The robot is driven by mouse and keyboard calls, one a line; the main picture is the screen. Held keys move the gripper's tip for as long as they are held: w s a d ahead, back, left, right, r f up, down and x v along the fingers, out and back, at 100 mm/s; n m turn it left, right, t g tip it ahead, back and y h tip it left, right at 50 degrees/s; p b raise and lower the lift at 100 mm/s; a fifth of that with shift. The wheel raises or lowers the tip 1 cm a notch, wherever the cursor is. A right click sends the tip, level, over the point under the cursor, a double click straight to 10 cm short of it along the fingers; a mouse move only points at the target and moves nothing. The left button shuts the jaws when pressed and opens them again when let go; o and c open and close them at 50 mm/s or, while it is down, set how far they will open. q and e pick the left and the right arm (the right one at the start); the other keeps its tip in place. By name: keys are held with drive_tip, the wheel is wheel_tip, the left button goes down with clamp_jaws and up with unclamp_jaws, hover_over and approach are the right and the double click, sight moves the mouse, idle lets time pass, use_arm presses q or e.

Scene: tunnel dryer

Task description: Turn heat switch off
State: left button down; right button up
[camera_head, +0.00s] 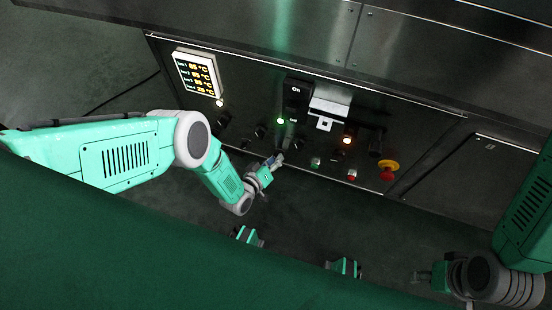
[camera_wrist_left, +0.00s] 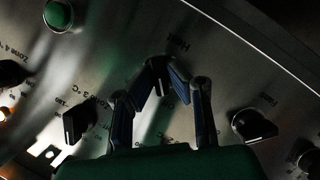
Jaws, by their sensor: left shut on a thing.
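The heat switch (camera_wrist_left: 158,88) is a small dark knob under a "Heat" label on the metal panel in the left wrist view. The fingertips of my left gripper (camera_wrist_left: 160,76) are closed around it, one on each side, and hide much of it. In the head view my left gripper (camera_head: 274,161) is at the lower middle of the control panel (camera_head: 245,112), where the switch is hidden by the fingers. My right gripper (camera_head: 424,278) hangs at the lower right, away from the panel; its fingers are too small and dark to read.
Dark knobs flank the heat switch, one at left (camera_wrist_left: 78,122) and one at right (camera_wrist_left: 252,125). A green button (camera_wrist_left: 58,14) is at upper left. The panel also has a lit temperature display (camera_head: 198,74), a red button (camera_head: 352,175) and a red-and-yellow stop button (camera_head: 388,170).

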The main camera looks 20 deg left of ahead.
use_arm(q)
drive_tip(key=shift+w+a, duration=0.1)
drive_tip(key=shift+w, duration=0.2)
drive_tip(key=c, duration=1.6)
unclamp_jaws()
drive_tip(key=shift+s, duration=0.1)
drive_tip(key=v, duration=1.1)
drive_tip(key=shift+s+a+r, duration=0.1)
drive_tip(key=shift+s+a, duration=0.05)
drive_tip(key=shift+s, duration=0.2)
